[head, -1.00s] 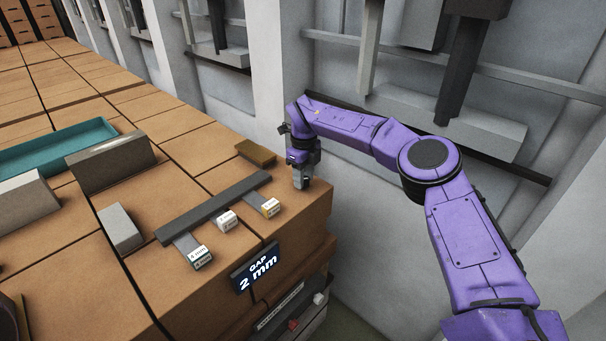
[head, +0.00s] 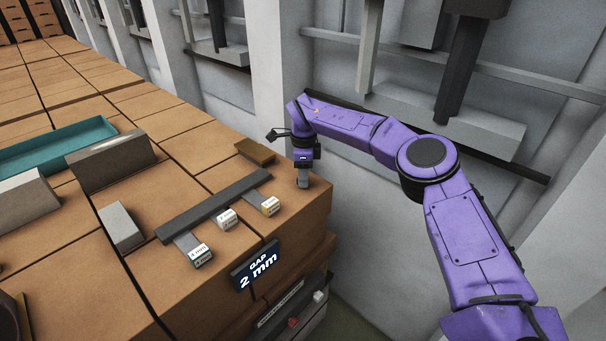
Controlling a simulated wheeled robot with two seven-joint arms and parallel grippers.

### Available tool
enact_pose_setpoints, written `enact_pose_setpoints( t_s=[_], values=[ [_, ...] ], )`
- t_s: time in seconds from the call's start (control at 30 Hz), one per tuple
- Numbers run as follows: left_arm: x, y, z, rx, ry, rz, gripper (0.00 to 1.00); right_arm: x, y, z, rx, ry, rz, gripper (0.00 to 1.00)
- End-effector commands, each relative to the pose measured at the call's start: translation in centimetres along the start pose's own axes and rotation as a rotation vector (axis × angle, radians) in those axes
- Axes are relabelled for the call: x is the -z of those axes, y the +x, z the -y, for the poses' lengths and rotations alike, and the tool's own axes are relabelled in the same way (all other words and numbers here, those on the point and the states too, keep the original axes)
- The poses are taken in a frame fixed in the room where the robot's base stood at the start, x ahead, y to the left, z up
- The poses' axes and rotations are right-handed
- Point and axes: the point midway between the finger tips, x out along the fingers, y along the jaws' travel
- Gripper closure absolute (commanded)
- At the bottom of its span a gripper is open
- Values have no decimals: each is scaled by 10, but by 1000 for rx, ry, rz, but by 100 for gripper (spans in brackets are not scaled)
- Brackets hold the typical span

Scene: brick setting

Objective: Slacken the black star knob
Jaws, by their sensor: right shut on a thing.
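My right gripper (head: 303,183) points down at the right edge of the brick-coloured work surface, at the end of my purple arm. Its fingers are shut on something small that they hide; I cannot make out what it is. No black star knob can be clearly seen in the head view. My left gripper is not in view.
A dark bar (head: 213,206) with several labelled tabs lies left of the gripper.

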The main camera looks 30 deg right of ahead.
Motion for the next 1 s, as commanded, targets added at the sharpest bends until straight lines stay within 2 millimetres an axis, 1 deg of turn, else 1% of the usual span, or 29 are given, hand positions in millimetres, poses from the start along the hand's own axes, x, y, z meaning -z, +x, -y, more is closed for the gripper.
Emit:
enact_pose_setpoints(
  t_s=[0.03, 0.43, 0.47, 0.5, 0.53, 0.87, 0.97, 1.0],
  values=[
    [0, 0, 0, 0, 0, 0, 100, 0, 5, -2, -10, -5, -6, 91],
    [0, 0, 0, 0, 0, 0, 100, 1, 5, -2, -9, -10, -6, 91],
    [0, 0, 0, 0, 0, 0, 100, 1, 5, -2, -9, -10, -6, 58],
    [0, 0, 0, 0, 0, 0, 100, 1, 5, -2, -9, -10, -7, 45],
    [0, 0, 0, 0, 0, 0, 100, 1, 5, -2, -9, -10, -6, 36],
    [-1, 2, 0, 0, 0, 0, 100, -1, -2, 0, -1, -9, -2, 36],
    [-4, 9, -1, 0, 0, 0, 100, -1, -15, 0, 1, -10, -1, 36],
    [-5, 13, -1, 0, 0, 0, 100, -1, -23, 0, 2, -9, 0, 36]
  ],
)
